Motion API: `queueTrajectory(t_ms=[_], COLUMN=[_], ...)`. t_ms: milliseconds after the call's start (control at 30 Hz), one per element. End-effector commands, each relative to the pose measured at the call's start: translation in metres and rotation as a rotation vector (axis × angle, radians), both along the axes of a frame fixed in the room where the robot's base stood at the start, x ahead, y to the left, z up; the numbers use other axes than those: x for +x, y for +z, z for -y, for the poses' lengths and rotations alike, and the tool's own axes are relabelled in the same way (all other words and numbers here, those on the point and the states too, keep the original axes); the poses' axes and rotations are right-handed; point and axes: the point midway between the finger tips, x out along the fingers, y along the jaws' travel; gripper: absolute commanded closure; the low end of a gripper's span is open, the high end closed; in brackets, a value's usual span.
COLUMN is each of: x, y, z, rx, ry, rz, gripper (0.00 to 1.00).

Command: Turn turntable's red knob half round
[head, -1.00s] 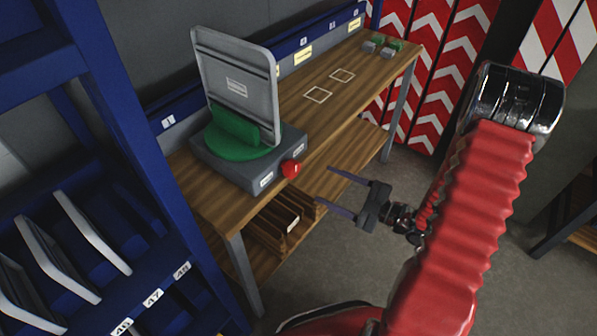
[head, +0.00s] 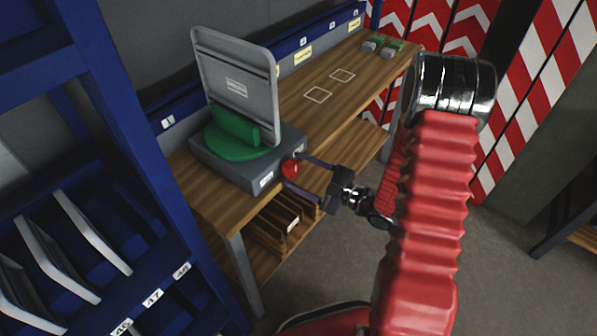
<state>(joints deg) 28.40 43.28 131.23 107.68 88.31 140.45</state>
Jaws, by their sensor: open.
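The turntable is a grey box (head: 232,172) with a round green plate (head: 226,147) on top, standing on the wooden workbench. A grey sign plate (head: 238,85) stands upright in the green holder (head: 236,126), its back facing me. The red knob (head: 290,169) sticks out of the box's front right side. My gripper (head: 295,172) is open, with one finger above and beyond the knob and the other below it on the near side. The knob lies between the fingertips; I cannot tell whether they touch it.
The workbench (head: 310,120) has two pale outlined squares and small grey-green blocks at its far end. A wooden rack (head: 283,220) sits on its lower shelf. A blue shelf (head: 160,300) with grey plates stands at left. Striped red-white panels (head: 535,75) stand behind.

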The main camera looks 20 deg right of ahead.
Motion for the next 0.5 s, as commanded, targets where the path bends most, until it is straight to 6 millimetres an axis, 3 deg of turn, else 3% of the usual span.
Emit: queueTrajectory(t_ms=[333, 500], x=[0.0019, 0.0018], y=[0.0000, 0.0001], z=[-0.0019, -0.0019], rx=[0.000, 0.000], ry=[0.000, 0.000], rz=[0.000, 0.000], gripper=[0.40, 0.52])
